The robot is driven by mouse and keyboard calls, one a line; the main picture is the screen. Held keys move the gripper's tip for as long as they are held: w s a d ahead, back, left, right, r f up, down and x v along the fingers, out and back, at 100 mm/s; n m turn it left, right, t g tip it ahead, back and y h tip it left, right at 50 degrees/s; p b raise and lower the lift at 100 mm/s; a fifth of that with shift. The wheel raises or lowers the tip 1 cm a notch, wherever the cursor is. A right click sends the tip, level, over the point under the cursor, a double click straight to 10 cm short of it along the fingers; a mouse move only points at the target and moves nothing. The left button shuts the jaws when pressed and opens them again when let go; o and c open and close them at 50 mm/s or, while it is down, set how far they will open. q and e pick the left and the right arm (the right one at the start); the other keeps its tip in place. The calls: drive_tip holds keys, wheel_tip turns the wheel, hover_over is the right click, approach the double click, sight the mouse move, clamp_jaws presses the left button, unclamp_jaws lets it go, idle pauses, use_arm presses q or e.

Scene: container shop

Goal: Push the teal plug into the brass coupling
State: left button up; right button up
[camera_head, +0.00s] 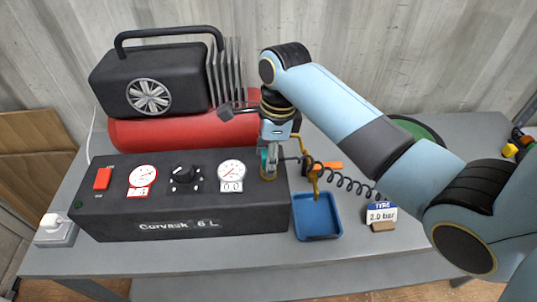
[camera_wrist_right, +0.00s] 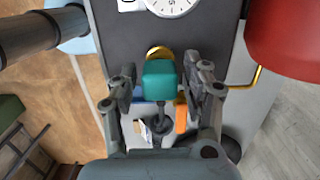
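In the head view the plug (camera_head: 264,156) is partly hidden by the gripper (camera_head: 270,160), low over the right end of the black control box (camera_head: 120,222). The brass coupling (camera_wrist_right: 157,52) shows as a gold ring just beyond the plug in the wrist view, partly covered by it. I cannot tell whether plug and coupling touch. My left gripper is not in view.
A red tank (camera_head: 180,133) with a black compressor stands behind the box. To the right are a blue tray (camera_head: 316,216), a coiled black hose (camera_head: 345,182), an orange piece (camera_head: 331,166) and a "2.0 bar" sign (camera_head: 381,212). The bench front (camera_head: 180,262) is clear.

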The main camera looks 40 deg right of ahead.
drive_tip(key=shift+o, duration=0.7)
wheel_tip(320, 180, up, 12)
drive_tip(key=d, duration=0.1)
drive_tip(key=shift+s, duration=0.35)
drive_tip(key=shift+d, duration=0.1)
